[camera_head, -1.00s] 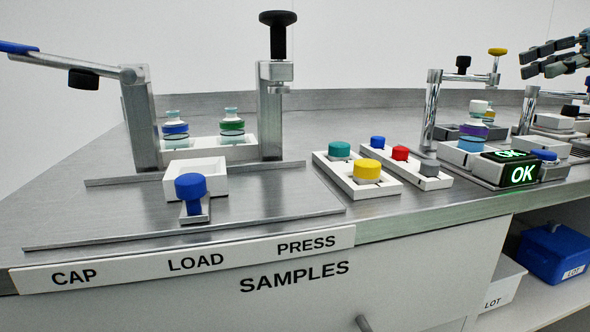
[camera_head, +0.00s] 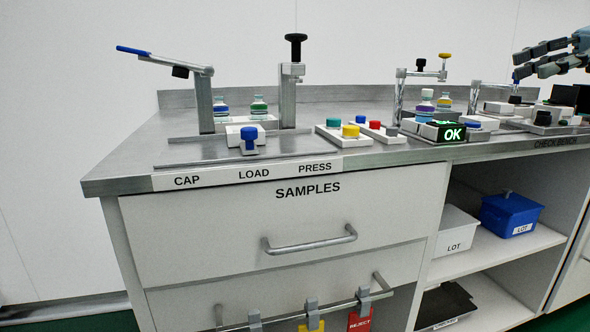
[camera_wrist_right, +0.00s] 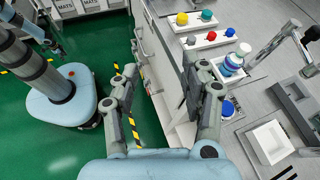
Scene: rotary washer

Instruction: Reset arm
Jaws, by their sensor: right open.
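My right gripper (camera_head: 545,58) is at the upper right of the head view, above the bench's right end and apart from the things below it. In the right wrist view its two grey fingers (camera_wrist_right: 160,72) are spread with nothing between them. What looks like my left gripper (camera_wrist_right: 50,42) is small and dark at the upper left of the wrist view, over the floor. Its jaws are too small to read. The head view does not show it.
A drawer handle (camera_head: 310,240) juts out below. Hanging tags and shelves with a blue bin (camera_head: 512,213) are lower.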

